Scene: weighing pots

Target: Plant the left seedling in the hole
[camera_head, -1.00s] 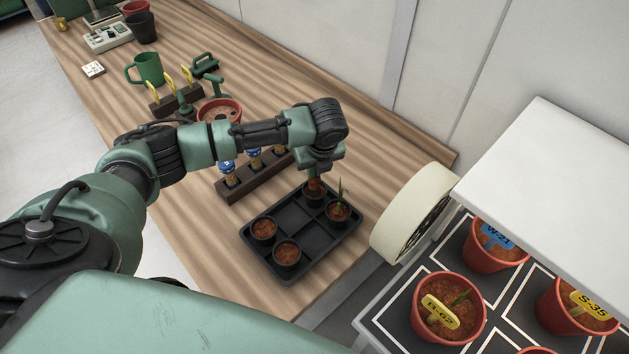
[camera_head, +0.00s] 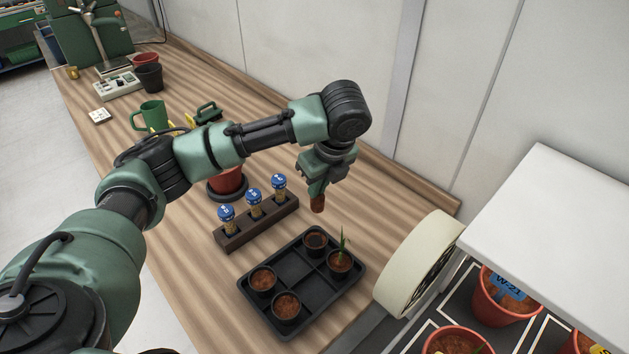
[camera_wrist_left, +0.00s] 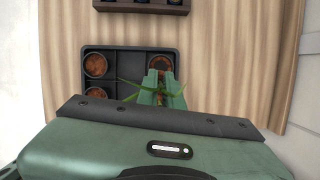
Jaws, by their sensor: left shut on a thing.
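My left gripper (camera_head: 316,188) is shut on a seedling whose brown soil plug (camera_head: 318,204) hangs below the fingertips, above the back edge of the black tray (camera_head: 250,299). Its green leaves (camera_wrist_left: 133,91) show around the fingers in the left wrist view. The small black cup (camera_head: 316,241) under it stands in the tray's back cell. Another seedling (camera_head: 343,243) stands upright in the cup beside it. A red pot (camera_head: 226,181) on a dark saucer stands farther back, partly behind my left arm; its soil top and any hole are hidden. My right gripper is not in view.
Two soil-filled cups (camera_head: 263,280) (camera_head: 287,307) stand in the tray's front cells. A dark rack (camera_head: 262,220) with blue-topped vials lies between tray and red pot. A cream round-ended machine (camera_head: 415,262) and shelf with potted plants are at right. Bare wood lies right of the rack.

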